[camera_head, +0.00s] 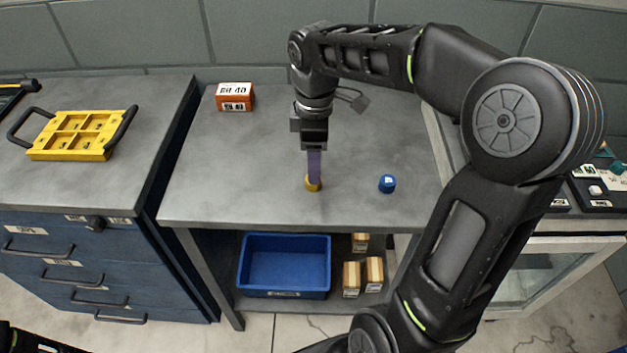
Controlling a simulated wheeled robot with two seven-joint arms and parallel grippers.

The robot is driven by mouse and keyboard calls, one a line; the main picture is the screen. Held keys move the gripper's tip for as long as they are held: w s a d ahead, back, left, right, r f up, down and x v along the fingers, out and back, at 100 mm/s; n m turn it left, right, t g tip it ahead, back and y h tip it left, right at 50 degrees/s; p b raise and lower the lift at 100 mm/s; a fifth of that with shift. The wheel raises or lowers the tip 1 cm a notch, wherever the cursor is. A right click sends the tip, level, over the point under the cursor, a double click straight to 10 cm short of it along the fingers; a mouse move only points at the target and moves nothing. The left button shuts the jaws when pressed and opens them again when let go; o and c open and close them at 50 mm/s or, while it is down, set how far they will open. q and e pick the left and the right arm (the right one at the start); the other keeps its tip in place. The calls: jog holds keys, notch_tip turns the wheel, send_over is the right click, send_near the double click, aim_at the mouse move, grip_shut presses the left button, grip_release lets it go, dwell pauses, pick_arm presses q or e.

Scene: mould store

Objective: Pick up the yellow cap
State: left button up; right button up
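The yellow cap (312,187) is on the grey workbench near its front middle, partly hidden by my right gripper. My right gripper (314,178) points straight down, with its purple-tinted fingers reaching to the cap. The fingers overlap each other from this side, so I cannot tell whether they are closed on the cap or stand open around it. The cap appears to be at the level of the bench top. My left gripper is not in view; only a dark piece of my own body shows at the bottom left corner.
A blue cap (387,184) stands on the bench to the right. An orange box (235,97) sits at the back left. A yellow tray (72,154) lies on the blue drawer cabinet (70,262). A blue bin (285,292) and small cartons (351,279) are on the lower shelf.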

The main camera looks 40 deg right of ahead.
jog(key=shift+f, duration=0.1)
notch_tip(320, 180, down, 5)
jog(key=shift+a, duration=0.1)
dwell(0.4)
jog(key=shift+c, duration=0.5)
grip_shut()
dwell(0.4)
